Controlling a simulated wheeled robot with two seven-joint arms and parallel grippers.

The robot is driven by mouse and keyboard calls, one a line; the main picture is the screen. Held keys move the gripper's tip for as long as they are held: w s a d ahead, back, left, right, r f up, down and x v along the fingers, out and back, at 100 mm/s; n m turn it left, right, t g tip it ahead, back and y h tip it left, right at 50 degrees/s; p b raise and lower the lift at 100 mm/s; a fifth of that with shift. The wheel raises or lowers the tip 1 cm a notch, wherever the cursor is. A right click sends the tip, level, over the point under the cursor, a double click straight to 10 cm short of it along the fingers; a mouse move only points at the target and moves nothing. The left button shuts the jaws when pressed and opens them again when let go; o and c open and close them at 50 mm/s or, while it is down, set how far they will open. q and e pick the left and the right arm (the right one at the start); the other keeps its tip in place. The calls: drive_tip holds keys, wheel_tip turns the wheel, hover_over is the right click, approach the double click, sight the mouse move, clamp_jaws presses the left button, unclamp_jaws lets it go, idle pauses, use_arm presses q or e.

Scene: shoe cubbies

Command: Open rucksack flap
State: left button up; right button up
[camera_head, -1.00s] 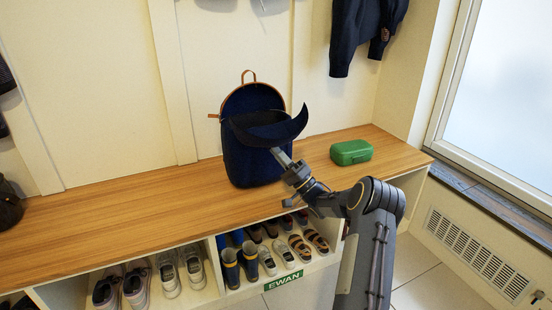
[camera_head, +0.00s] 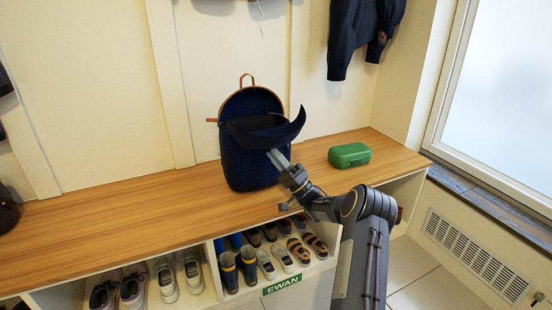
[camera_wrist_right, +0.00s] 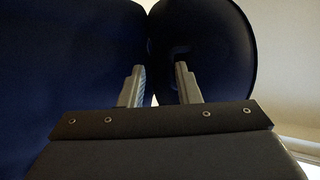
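The navy rucksack (camera_head: 252,170) stands upright on the wooden bench, with a tan loop on top. Its dark flap (camera_head: 285,132) is lifted away from the body and sticks out forward and to the right, its tip curling up. The dark mouth shows behind it. My right gripper (camera_head: 277,158) is just under the flap, at the bag's front right. In the right wrist view (camera_wrist_right: 160,85) its two fingers are apart, with a gap between them and dark blue fabric beyond. Whether they touch the fabric I cannot tell. My left gripper is not in view.
Shoes and boots (camera_head: 238,268) fill the cubbies below. A dark jacket (camera_head: 362,35) hangs above on the right.

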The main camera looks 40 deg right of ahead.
drive_tip(key=p+v, duration=0.2)
drive_tip(key=v, duration=0.5)
drive_tip(key=shift+s+f, duration=0.25)
drive_tip(key=shift+f, duration=0.05)
drive_tip(key=shift+d, duration=0.15)
drive_tip(key=shift+c, duration=0.4)
